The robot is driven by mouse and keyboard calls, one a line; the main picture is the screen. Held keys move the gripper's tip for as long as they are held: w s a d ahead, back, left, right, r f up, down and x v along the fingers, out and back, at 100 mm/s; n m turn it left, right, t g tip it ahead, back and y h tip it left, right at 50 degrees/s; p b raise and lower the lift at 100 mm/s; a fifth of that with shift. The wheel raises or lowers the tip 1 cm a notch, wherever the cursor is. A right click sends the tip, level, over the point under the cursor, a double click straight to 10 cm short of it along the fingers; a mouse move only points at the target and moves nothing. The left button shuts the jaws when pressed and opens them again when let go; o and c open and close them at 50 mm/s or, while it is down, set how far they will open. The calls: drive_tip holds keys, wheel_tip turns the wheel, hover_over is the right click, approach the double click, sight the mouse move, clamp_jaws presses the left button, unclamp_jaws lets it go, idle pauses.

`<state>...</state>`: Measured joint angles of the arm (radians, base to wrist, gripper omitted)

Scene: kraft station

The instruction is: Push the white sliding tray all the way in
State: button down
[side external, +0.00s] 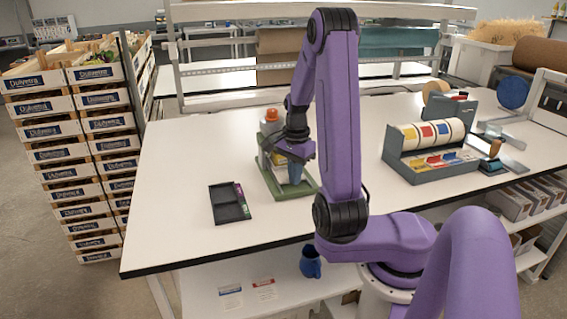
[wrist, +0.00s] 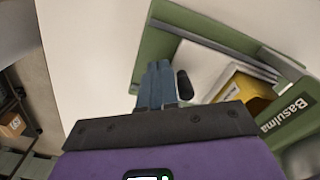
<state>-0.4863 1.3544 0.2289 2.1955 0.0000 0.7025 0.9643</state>
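The white sliding tray (wrist: 198,66) lies between the grey rails of a green device (wrist: 152,50) in the wrist view. A dark rounded knob (wrist: 183,85) stands at the tray's near edge. The device (side external: 297,192) stands on the white table in the side view, with an orange top (side external: 272,115); my gripper hides much of it, including most of the tray. My gripper (side external: 290,178) points down at the device. In the wrist view its blue-grey fingers (wrist: 158,72) are together and empty, just left of the knob. I cannot tell whether they touch it.
A yellow piece (wrist: 245,92) sits in the device beside the tray. A black compartment tray (side external: 230,203) lies to the left on the table (side external: 170,160). A grey label dispenser with coloured rolls (side external: 432,170) stands to the right. The table's left end is clear.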

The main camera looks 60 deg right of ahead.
drive_tip(key=shift+s+a+r, duration=0.1)
drive_tip(key=shift+a+r, duration=0.05)
drive_tip(key=shift+r, duration=3.15)
